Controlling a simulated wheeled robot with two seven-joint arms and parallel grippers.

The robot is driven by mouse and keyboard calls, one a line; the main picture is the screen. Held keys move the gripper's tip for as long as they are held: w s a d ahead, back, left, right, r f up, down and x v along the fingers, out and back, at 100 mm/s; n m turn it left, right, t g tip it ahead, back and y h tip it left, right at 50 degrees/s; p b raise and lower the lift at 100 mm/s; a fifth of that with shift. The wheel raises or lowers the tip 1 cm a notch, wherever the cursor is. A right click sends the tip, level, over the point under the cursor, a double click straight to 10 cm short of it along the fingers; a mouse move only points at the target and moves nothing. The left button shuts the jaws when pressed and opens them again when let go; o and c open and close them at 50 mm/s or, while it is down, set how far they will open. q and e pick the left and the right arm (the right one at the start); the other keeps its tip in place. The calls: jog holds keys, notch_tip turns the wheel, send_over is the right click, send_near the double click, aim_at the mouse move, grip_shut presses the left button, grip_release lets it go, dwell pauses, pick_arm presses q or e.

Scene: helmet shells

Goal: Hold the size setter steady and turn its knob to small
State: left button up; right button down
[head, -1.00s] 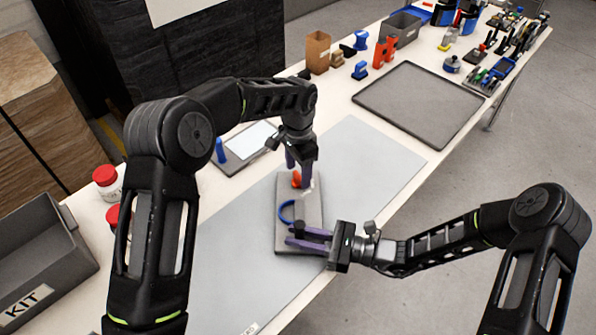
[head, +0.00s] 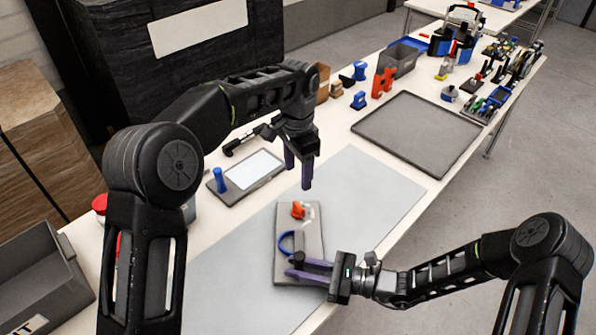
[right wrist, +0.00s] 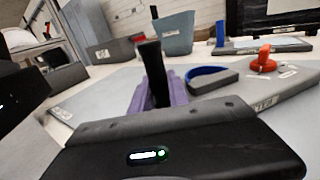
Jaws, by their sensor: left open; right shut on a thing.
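The size setter (head: 312,238) is a flat grey plate lying on the grey mat, with an orange knob (head: 297,210) towards its far end and a blue curved piece (head: 286,243) near its near end. Small pale labels sit by the knob; I cannot read them. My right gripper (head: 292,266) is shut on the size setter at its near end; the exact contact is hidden. The right wrist view shows its purple fingers (right wrist: 160,95) beside the blue band (right wrist: 207,74), with the knob (right wrist: 263,60) beyond. My left gripper (head: 298,180) is open and empty, above and apart from the knob.
A board with a blue post and white panel (head: 254,169) lies behind the mat (head: 375,190). An empty dark tray (head: 418,133) lies to the right. A grey bin (head: 40,270) stands at left. Several tools and parts crowd the table's far end.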

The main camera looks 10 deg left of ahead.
jog(key=c, duration=1.2)
grip_release()
jog(key=d, duration=0.4)
jog(key=s+d, duration=0.1)
jog(key=d, duration=0.7)
jog(key=shift+s, duration=0.15)
jog(key=d, duration=0.7)
jog(key=shift+s+b, duration=0.4)
